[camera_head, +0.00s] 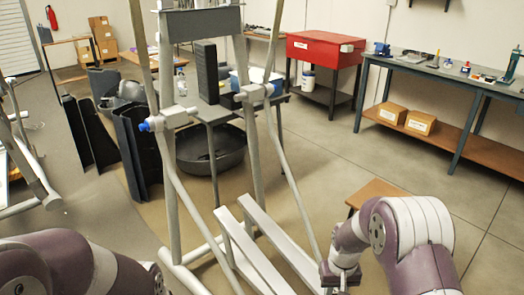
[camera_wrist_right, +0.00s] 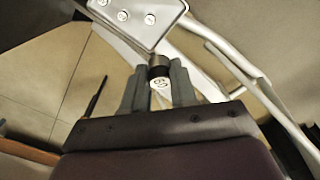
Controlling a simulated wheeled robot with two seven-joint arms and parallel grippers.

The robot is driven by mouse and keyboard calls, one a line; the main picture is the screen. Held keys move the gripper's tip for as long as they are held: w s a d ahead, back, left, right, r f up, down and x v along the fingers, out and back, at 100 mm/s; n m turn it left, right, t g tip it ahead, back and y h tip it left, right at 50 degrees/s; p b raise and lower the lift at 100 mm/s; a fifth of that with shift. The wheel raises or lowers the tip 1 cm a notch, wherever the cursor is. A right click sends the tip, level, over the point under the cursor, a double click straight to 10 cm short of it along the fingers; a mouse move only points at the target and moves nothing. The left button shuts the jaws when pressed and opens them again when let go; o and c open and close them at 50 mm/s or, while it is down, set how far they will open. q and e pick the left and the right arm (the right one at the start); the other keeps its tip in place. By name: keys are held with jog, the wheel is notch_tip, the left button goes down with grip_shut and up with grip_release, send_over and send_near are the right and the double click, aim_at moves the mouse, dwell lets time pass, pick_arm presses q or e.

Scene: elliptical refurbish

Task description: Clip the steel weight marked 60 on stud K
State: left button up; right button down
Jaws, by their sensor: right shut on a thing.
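In the right wrist view, my right gripper (camera_wrist_right: 161,94) is shut on a small cylindrical weight (camera_wrist_right: 159,71). The weight has a dark body and a pale round end with a dark marking that looks like 60 but is blurred. Just beyond it is a pale metal plate (camera_wrist_right: 137,30) with several round, marked ends on it. I cannot read these marks or tell which is stud K. In the head view, my right gripper (camera_head: 341,277) is low beside the elliptical's pedal rails (camera_head: 262,240); the weight is too small to make out there. My left gripper is out of view.
The elliptical's frame (camera_head: 172,205) stands in front of me, with uprights and bars near my right arm. A small wooden-topped stool (camera_head: 378,190) stands behind that arm. A red chest (camera_head: 322,50) and a workbench (camera_head: 440,72) stand farther back. Open floor lies at the right.

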jog(key=r+p, duration=0.4)
jog(key=s+r+p, duration=0.1)
jog(key=r+p, duration=0.1)
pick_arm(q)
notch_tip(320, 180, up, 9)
pick_arm(e)
jog(key=shift+f, duration=0.2)
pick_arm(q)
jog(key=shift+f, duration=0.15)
pick_arm(e)
jog(key=shift+a, duration=0.1)
